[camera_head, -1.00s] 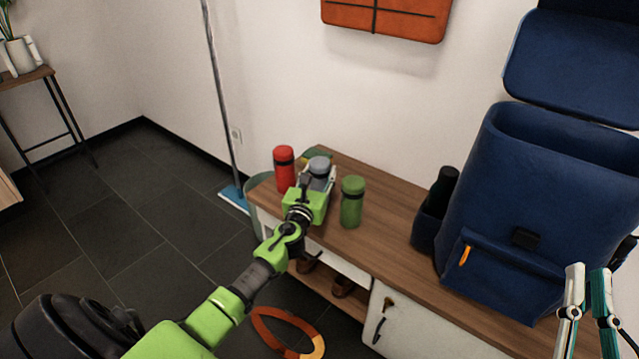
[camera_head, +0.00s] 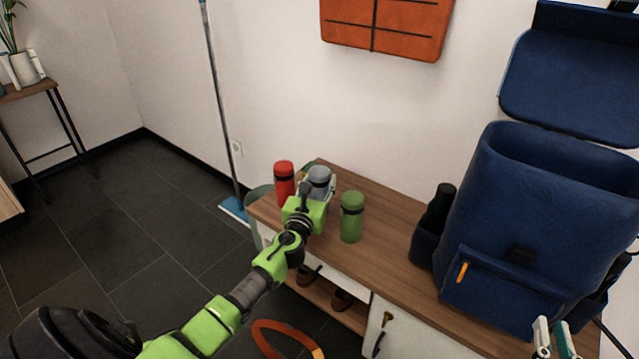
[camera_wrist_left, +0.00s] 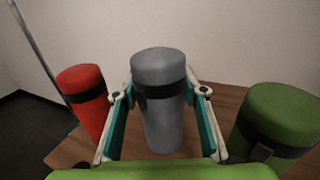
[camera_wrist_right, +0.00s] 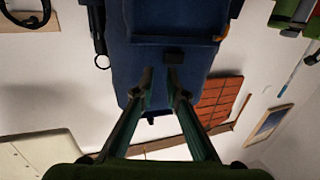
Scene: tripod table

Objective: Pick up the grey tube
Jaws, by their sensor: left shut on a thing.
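The grey tube (camera_head: 319,176), with a dark band below its cap, is upright above the left end of the wooden bench, between the red and green tubes. It stands in the middle of the left wrist view (camera_wrist_left: 160,105). My left gripper (camera_head: 313,188) is shut on it, with one finger on each side (camera_wrist_left: 160,95). The gripper's body hides the tube's lower end, so I cannot tell its clearance from the bench. My right gripper (camera_head: 555,340) is open and empty at the lower right; its fingers are apart in the right wrist view (camera_wrist_right: 160,78).
A red tube (camera_head: 284,180) stands close on the left of the grey tube, a green tube (camera_head: 351,217) on the right. The bench top (camera_head: 385,225) is clear between the green tube and a large blue backpack (camera_head: 540,220). A mop (camera_head: 222,110) leans behind.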

